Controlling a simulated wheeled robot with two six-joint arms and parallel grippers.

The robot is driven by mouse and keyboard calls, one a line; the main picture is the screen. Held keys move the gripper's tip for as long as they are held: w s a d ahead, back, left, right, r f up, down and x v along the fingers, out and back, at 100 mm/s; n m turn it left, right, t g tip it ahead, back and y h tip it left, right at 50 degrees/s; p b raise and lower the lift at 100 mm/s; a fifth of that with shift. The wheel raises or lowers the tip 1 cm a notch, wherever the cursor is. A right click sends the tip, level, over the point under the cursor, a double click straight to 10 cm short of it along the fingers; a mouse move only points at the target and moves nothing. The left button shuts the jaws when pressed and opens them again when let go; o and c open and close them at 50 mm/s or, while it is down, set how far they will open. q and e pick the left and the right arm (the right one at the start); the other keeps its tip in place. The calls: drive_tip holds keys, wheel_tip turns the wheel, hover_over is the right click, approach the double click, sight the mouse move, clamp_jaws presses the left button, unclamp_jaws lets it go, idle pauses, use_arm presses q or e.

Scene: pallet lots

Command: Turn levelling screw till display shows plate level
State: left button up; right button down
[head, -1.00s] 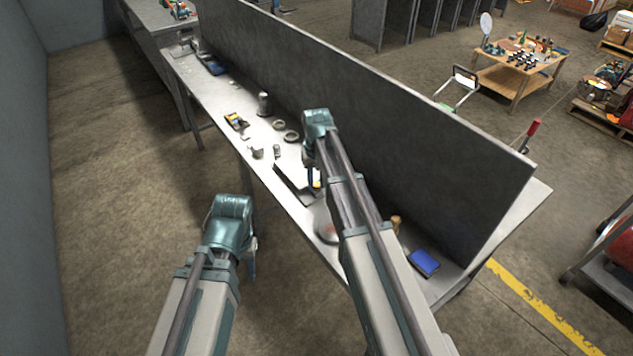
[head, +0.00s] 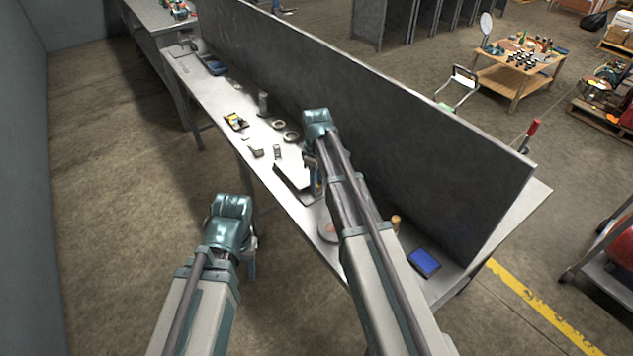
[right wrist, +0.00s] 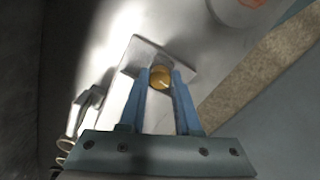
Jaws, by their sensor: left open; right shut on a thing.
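In the right wrist view, a round brass-coloured knob, the levelling screw (right wrist: 160,78), sits between the blue fingers of my right gripper (right wrist: 161,85). The gripper is shut on it from both sides. Beneath it is a pale metal plate (right wrist: 128,60) on the bench. In the head view the plate (head: 294,172) shows in part beside my right gripper (head: 315,186), and my right arm hides the screw. My left gripper (head: 249,262) hangs open and empty over the floor, left of the bench. I cannot make out a display reading.
The floor at left is clear.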

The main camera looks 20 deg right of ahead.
drive_tip(key=shift+n, duration=0.6)
drive_tip(key=c, duration=0.6)
unclamp_jaws()
drive_tip(key=shift+r, duration=0.1)
wheel_tip(320, 180, up, 14)
drive_tip(key=p, duration=1.4)
drive_tip(key=shift+f, duration=0.2)
